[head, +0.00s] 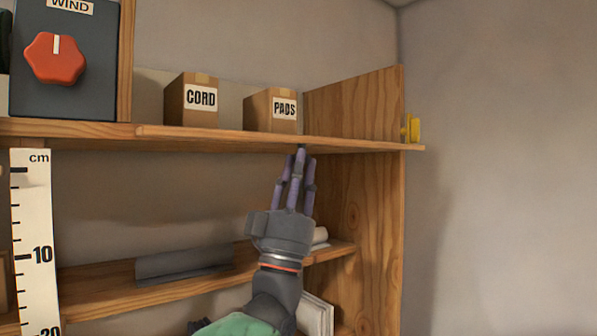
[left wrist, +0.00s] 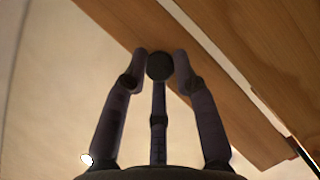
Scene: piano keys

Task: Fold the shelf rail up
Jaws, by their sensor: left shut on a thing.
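The shelf rail (head: 370,146) is a wooden strip along the front edge of the upper shelf. In the head view it lies flat, about level with the shelf board. The left wrist view shows the rail (left wrist: 212,62) from below, with a light gap between it and the board. My left gripper (head: 299,160) reaches up from below, its fingertips at the rail's underside. In the left wrist view the gripper (left wrist: 160,64) is shut around a small dark round knob (left wrist: 159,67) under the rail. Fingers partly hide the knob. My right gripper is out of view.
Boxes marked CORD (head: 200,97) and PADS (head: 283,109) stand on the upper shelf behind the rail. A yellow knob (head: 414,128) sits outside the right side panel (head: 365,105). A lower shelf (head: 150,295) holds a grey item. Open space lies to the right.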

